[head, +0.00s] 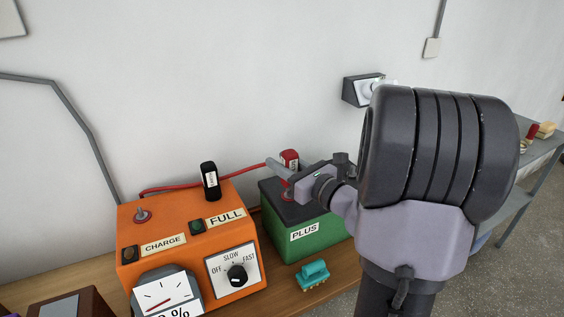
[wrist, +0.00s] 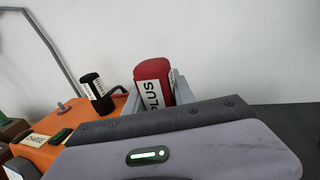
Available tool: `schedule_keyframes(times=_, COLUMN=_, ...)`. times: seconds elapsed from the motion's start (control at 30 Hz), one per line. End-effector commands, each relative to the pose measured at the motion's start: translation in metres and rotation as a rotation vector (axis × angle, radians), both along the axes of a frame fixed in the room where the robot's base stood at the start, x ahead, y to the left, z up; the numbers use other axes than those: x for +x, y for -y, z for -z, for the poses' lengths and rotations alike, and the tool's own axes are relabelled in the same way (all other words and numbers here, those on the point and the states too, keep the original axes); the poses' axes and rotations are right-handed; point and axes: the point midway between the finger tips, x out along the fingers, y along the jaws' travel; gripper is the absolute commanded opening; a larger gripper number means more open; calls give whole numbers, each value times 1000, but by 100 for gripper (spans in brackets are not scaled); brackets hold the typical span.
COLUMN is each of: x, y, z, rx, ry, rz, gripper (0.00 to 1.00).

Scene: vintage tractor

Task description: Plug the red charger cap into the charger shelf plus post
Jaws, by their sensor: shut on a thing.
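The red charger cap (head: 290,157), with a white label, is held above the left part of the green battery box (head: 318,243) marked PLUS. My gripper (head: 281,168) is shut on the cap. In the wrist view the red cap (wrist: 151,72) reads PLUS and stands upright between the grey fingers (wrist: 155,88). A short post with some red at its base (head: 287,194) shows on the box's dark top, just below the fingers. The fingers partly hide it, so I cannot tell whether the cap touches it.
The orange charger (head: 190,240) stands left of the green box, with a bare post (head: 142,214) and a black cap (head: 209,181). A red cable (head: 185,187) runs behind it towards the red cap. A teal connector (head: 313,275) lies on the wooden bench in front.

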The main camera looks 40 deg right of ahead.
Motion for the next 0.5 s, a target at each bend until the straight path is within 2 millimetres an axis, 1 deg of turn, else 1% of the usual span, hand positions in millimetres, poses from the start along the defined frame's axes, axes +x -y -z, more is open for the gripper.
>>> schedule_keyframes(times=0.5, x=0, y=0, z=14, rx=0, ry=0, rz=0, gripper=0)
